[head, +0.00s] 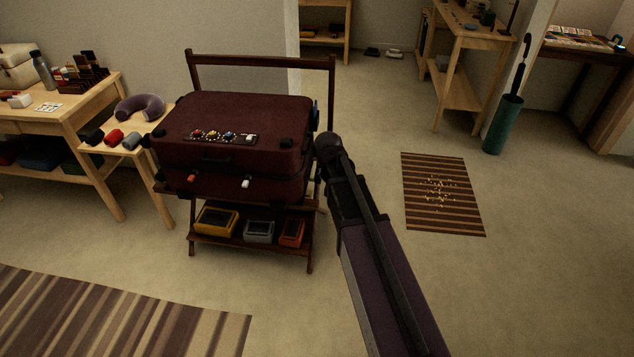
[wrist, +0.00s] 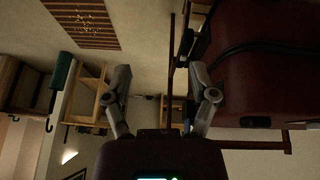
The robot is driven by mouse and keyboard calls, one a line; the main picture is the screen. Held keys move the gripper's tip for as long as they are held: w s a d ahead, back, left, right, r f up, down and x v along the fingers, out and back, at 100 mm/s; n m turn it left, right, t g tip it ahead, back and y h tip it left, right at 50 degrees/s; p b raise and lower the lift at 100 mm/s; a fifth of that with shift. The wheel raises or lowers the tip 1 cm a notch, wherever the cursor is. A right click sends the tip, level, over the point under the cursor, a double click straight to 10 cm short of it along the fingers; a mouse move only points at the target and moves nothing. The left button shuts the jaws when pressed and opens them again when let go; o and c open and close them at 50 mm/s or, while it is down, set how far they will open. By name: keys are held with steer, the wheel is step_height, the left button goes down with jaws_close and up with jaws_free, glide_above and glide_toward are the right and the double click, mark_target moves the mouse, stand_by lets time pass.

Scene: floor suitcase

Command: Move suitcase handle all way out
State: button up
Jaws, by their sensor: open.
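The dark red suitcase (head: 235,120) lies flat on a dark wooden stand in the head view. It also fills the upper right of the wrist view (wrist: 280,75). Black fittings (head: 314,115) show at its right end. In the wrist view a curved black strip (wrist: 250,44) runs across its side; I cannot tell whether this is the pull handle. My gripper (wrist: 162,88) is open and empty, with the suitcase to the right of its fingers, apart from them. In the head view my arm reaches up beside the suitcase's right end and the fingers cannot be made out.
The stand (head: 262,58) has a tall back rail and a lower shelf holding small yellow, grey and red cases. A side table (head: 110,150) with a neck pillow stands left. A striped mat (head: 443,195) and a green umbrella holder (head: 503,125) are at right. Floor right of the stand is open.

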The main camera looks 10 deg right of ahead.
mark_target(318, 170)
steer(key=w+a+f+t+b, duration=0.1)
steer(key=w+f+t+b, duration=0.1)
steer(key=w+f+b, duration=0.3)
steer(key=w+a+f+m+t+b, duration=0.1)
steer(key=w+f+t+b, duration=0.1)
steer(key=w+f+b, duration=0.4)
steer(key=shift+w+a+h+b, duration=0.4)
steer(key=shift+w+b, duration=0.75)
steer(key=shift+w, duration=1.6)
steer(key=shift+w+f, duration=0.1)
steer(key=shift+f, duration=0.05)
steer(key=shift+b+x, duration=4.9)
steer(key=shift+x, duration=1.9)
